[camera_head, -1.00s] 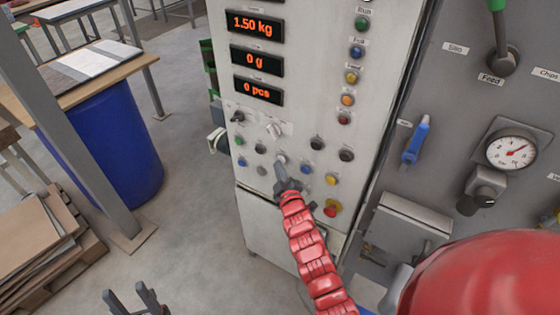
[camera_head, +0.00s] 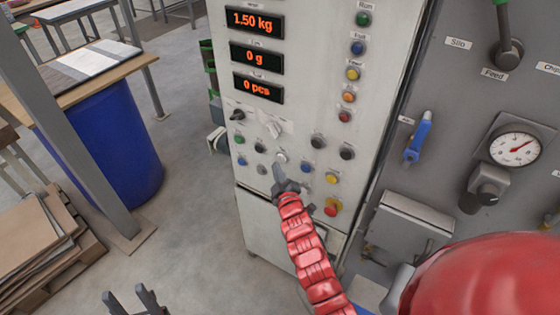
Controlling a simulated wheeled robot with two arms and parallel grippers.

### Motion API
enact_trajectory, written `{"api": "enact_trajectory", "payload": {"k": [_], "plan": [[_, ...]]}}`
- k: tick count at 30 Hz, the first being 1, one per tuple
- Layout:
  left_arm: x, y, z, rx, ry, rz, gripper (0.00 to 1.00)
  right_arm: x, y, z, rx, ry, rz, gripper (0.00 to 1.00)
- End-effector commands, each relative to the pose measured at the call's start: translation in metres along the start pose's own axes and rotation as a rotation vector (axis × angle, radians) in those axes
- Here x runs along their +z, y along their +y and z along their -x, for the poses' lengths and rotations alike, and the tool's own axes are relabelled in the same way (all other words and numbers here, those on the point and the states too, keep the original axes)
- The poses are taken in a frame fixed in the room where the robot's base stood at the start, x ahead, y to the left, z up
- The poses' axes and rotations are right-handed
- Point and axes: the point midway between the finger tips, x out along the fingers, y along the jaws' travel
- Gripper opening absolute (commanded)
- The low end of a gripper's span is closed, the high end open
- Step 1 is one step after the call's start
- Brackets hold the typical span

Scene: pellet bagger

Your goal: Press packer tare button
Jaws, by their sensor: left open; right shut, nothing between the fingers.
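The packer's control panel (camera_head: 300,100) is a pale upright cabinet with rows of coloured buttons; their small labels are too blurred to read, so I cannot tell which is marked tare. A white button (camera_head: 281,157) sits in the lower rows, with a grey button (camera_head: 262,169) to its lower left and a blue button (camera_head: 306,168) to its right. My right gripper (camera_head: 278,168) is shut and empty, its tips just below the white button; I cannot tell whether they touch the panel. My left gripper (camera_head: 131,296) is open and empty at the bottom edge, over the floor.
Displays above read 1.50 kg (camera_head: 256,22), 0 g and 0 pcs. A red stop button (camera_head: 331,208) lies right of my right gripper. A grey machine with a pressure gauge (camera_head: 515,148) stands at right. A blue drum (camera_head: 105,150) and a pallet stack stand left.

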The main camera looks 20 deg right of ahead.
Motion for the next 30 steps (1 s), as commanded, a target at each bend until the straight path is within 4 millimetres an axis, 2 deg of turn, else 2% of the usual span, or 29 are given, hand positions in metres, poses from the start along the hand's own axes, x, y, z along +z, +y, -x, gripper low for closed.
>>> {"api": "enact_trajectory", "payload": {"k": [7, 19, 30], "plan": [[0.001, 0.000, 0.007, 0.000, 0.000, 0.000, 0.50, -0.003, -0.006, 0.005, -0.001, 0.003, 0.000, 0.00], [0.006, 0.002, 0.037, 0.000, 0.000, 0.000, 0.50, -0.025, -0.029, 0.035, 0.000, 0.005, -0.001, 0.00], [0.007, 0.002, 0.040, 0.000, 0.000, 0.000, 0.50, -0.030, -0.030, 0.042, 0.000, -0.001, 0.000, 0.00]]}}
